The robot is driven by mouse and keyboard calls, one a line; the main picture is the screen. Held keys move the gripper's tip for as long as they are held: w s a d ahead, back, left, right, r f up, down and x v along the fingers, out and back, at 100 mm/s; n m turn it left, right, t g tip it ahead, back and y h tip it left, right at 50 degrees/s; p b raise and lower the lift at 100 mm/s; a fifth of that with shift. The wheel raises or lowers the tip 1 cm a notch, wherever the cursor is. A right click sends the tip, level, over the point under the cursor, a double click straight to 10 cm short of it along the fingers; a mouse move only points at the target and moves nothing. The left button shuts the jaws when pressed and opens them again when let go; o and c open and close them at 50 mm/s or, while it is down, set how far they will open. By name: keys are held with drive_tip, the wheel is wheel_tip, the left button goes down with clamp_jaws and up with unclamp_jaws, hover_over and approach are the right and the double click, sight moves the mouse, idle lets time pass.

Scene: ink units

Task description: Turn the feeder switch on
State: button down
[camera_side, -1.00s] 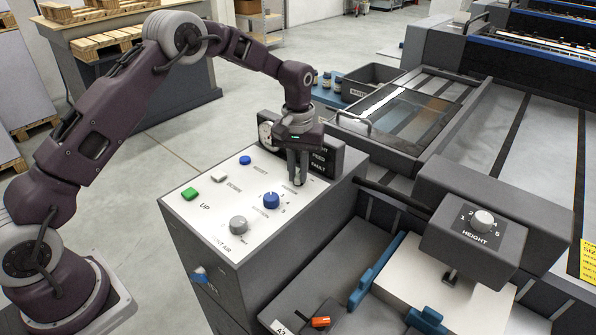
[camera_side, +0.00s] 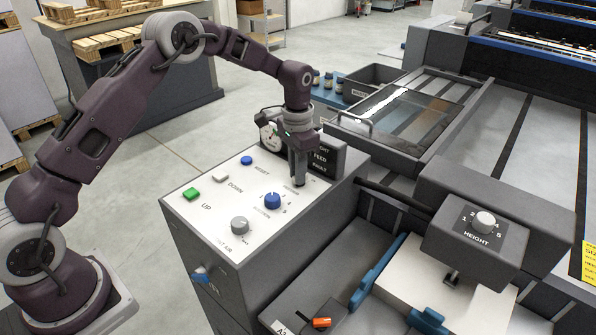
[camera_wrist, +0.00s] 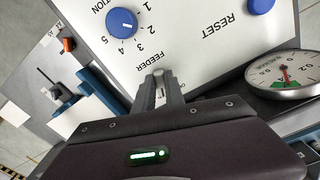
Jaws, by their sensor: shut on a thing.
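The feeder switch (camera_wrist: 160,93) is a small metal lever on the white panel, beside the printed word FEEDER in the wrist view. My gripper (camera_wrist: 163,90) is shut on it, with one finger on each side. In the side view my gripper (camera_side: 300,181) points down at the back right part of the panel top, and its fingers hide the switch. The ON and OFF marks by the switch are partly covered, so I cannot tell its position for sure.
A blue suction knob (camera_side: 272,201) and a grey air knob (camera_side: 239,226) sit nearby on the panel. A blue reset button (camera_side: 246,160), a green up button (camera_side: 191,194) and a white down button (camera_side: 220,178) lie left. A dial gauge (camera_wrist: 285,75) and dark indicator box (camera_side: 325,158) stand close behind.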

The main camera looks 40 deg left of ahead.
drive_tip(key=shift+w+a+r+m, duration=0.1)
drive_tip(key=shift+m, duration=0.9)
drive_tip(key=c, duration=1.4)
unclamp_jaws()
wheel_tip(320, 180, up, 6)
drive_tip(key=shift+r, duration=0.55)
